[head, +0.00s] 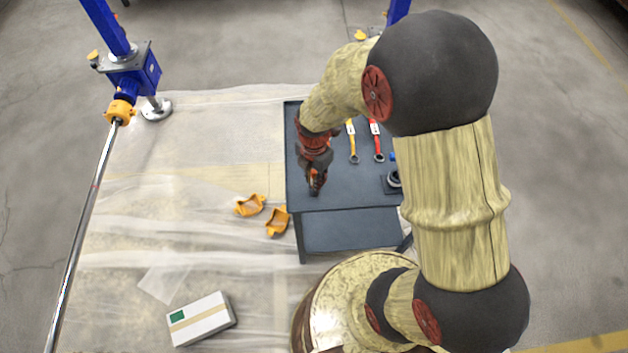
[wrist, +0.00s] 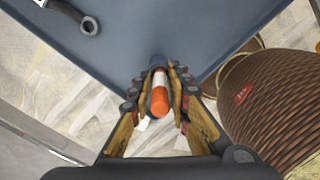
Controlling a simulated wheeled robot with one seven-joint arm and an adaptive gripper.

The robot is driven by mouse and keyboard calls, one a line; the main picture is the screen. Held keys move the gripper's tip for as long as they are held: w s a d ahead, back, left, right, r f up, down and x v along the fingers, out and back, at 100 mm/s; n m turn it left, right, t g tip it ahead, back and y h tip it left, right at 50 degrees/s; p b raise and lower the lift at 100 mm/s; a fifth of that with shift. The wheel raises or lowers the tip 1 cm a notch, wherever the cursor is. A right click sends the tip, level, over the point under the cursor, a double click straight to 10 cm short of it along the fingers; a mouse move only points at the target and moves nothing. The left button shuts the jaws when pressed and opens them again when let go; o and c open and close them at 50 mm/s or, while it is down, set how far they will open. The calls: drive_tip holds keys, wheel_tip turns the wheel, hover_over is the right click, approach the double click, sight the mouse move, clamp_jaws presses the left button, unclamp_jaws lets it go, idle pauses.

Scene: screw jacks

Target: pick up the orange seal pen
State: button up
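The orange seal pen (wrist: 159,98) shows in the wrist view as an orange barrel with a white band and a dark far end. Its orange end points toward the camera. My gripper (wrist: 160,76) is closed in around it, one finger on each side, with the pads against the pen. In the head view my gripper (head: 314,190) points down over the front left part of the dark blue table (head: 350,230). The pen is mostly hidden there by the fingers. I cannot tell whether its far end touches the tabletop.
A yellow wrench (head: 352,145), a red wrench (head: 376,142) and a dark ring-shaped part (head: 393,180) lie on the table to the right. Orange pieces (head: 277,221) and a white box (head: 201,319) are on the floor sheet. A blue jack (head: 130,75) stands at left.

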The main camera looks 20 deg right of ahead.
clamp_jaws()
drive_tip(key=shift+r, duration=0.1)
